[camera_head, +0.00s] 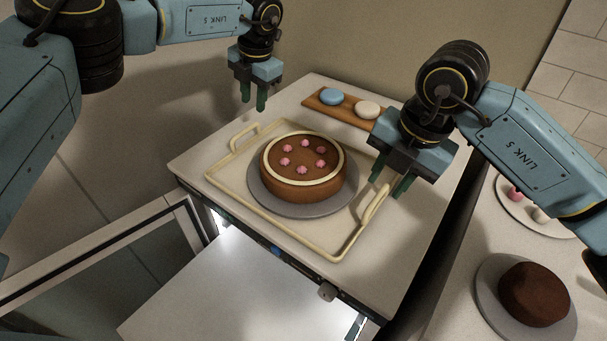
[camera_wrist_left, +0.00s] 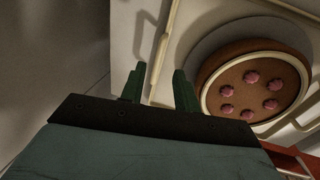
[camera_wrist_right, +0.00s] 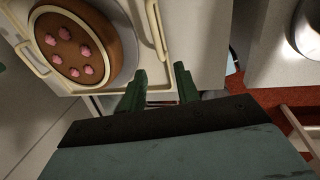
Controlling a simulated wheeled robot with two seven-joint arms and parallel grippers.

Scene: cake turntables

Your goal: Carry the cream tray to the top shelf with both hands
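The cream tray (camera_head: 232,190) lies on a white-topped cabinet (camera_head: 395,265). It has a raised handle at its left end and another at its right end. A chocolate cake (camera_head: 300,170) with a cream ring and pink rosettes stands on a grey round board (camera_head: 265,202) on the tray. My left gripper (camera_head: 254,98) is open and empty, above and behind the left handle (camera_head: 240,132). My right gripper (camera_head: 391,186) is open and empty, above and close to the right handle (camera_head: 374,205). In the right wrist view the right handle (camera_wrist_right: 155,30) lies beyond the fingertips. No top shelf is identifiable.
A wooden board (camera_head: 350,112) with a blue and a cream round treat lies at the cabinet's back. An open door (camera_head: 110,245) and a lit white surface (camera_head: 220,295) are in front, below the top. A dark cake (camera_head: 534,293) stands on the right counter.

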